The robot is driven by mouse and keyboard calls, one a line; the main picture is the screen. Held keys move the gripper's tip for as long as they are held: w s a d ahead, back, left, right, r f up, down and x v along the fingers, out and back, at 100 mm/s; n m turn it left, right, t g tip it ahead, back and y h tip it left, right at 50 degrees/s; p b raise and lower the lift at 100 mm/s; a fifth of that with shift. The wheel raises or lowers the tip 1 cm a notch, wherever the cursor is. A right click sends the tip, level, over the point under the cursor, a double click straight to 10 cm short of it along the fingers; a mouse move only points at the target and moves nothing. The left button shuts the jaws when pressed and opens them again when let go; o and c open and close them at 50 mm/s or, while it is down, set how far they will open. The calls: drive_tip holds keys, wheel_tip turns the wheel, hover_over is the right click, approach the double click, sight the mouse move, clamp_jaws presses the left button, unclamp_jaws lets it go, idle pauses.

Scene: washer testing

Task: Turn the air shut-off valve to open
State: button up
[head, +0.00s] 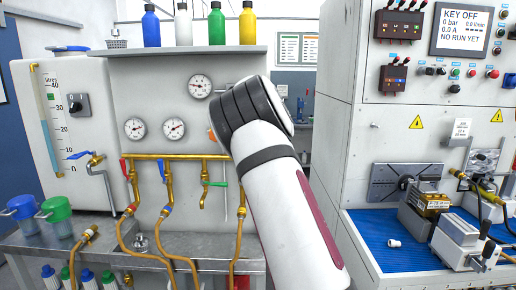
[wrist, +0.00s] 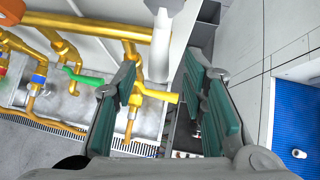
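A brass manifold (head: 170,157) on the grey panel carries several lever valves with coloured handles. A red handle (head: 124,168), a blue handle (head: 166,210) and a green handle (head: 216,183) show in the head view. I see no label telling which valve is for air. My gripper (wrist: 160,70) is open, with nothing clasped. In the head view my arm hides the gripper and the yellow handle.
A pale vertical post (wrist: 160,42) stands near the fingertips. Three gauges (head: 200,86) sit above the manifold. Hoses (head: 130,235) hang below it. A cabinet (head: 335,100) with a blue-matted bench (head: 380,258) stands right. Bottles (head: 246,24) line the shelf above.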

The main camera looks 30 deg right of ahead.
drive_tip(key=v, duration=0.9)
drive_tip(key=shift+s+r, duration=0.2)
drive_tip(key=shift+a, duration=0.1)
wheel_tip(320, 180, up, 11)
drive_tip(key=s+a+m+t, duration=0.25)
drive_tip(key=m+t, duration=0.25)
drive_tip(key=m, duration=0.4)
drive_tip(key=s+a+r+m+h, duration=0.2)
drive_tip(key=s+m+h, duration=0.1)
drive_tip(key=s+m, duration=0.6)
drive_tip(key=s+a+f+m+g+y, duration=0.2)
drive_tip(key=s+a+f+m, duration=0.2)
drive_tip(key=s+a+f, duration=0.2)
drive_tip(key=s+a+f+m+g+y, duration=0.2)
drive_tip(key=s+a+f+m, duration=0.3)
drive_tip(key=s+a, duration=0.5)
drive_tip(key=s+a+f+m+g+y, duration=0.2)
drive_tip(key=s+a+f, duration=0.6)
drive_tip(key=s, duration=0.6)
drive_tip(key=shift+s+a+f+m+g+y, duration=0.35)
drive_tip(key=shift+a+m+g, duration=0.35)
drive_tip(key=shift+m, duration=0.5)
